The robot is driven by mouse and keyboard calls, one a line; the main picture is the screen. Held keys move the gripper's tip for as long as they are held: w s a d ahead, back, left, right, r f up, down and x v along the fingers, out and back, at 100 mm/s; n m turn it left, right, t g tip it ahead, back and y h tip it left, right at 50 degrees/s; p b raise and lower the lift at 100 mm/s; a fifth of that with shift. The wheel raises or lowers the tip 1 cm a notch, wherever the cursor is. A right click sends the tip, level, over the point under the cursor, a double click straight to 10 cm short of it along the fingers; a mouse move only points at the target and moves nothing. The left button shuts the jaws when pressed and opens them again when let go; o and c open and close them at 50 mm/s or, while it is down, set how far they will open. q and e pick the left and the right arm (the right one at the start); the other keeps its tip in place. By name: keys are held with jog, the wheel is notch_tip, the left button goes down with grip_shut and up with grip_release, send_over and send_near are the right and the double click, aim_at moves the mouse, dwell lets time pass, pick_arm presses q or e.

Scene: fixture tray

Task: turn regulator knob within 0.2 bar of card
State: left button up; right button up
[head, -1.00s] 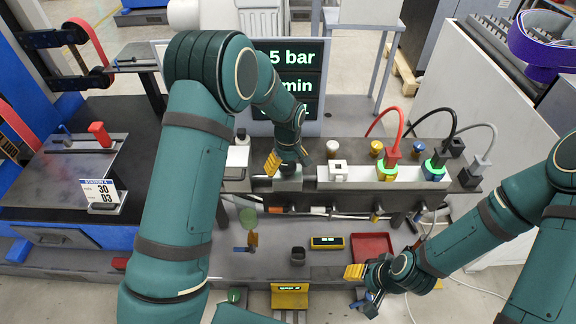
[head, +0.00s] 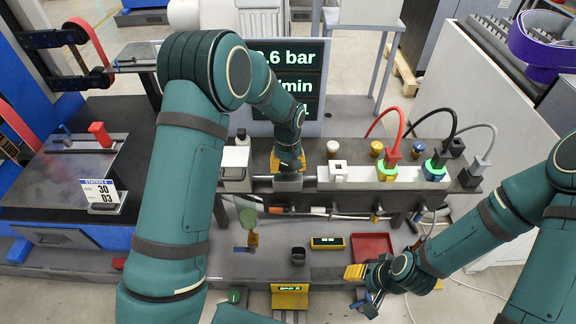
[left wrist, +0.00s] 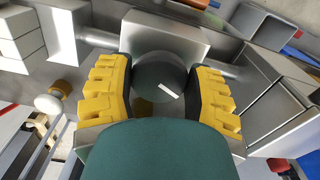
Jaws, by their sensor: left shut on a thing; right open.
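My left gripper (head: 288,163) reaches down over the manifold block. In the head view the gripper hides the knob. The display (head: 297,86) behind shows a top line ending in ".6 bar"; my left arm hides part of it. My right gripper (head: 365,287) is open and empty above the lower front.
A manifold (head: 325,187) carries lit green-ringed fittings with red, black and grey leads. A red tray (head: 372,246), a small yellow meter (head: 327,242) and a dark cup (head: 298,256) sit on the lower shelf. A station sign (head: 102,193) stands at left.

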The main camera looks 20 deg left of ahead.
aim_at(287, 166)
pick_arm(q)
jog(key=m, duration=0.4)
jog(key=shift+m, duration=0.3)
jog(key=shift+a+m, duration=0.1)
jog(key=shift+m, duration=1.8)
jog(key=o, duration=1.2)
notch_tip(287, 166, up, 12)
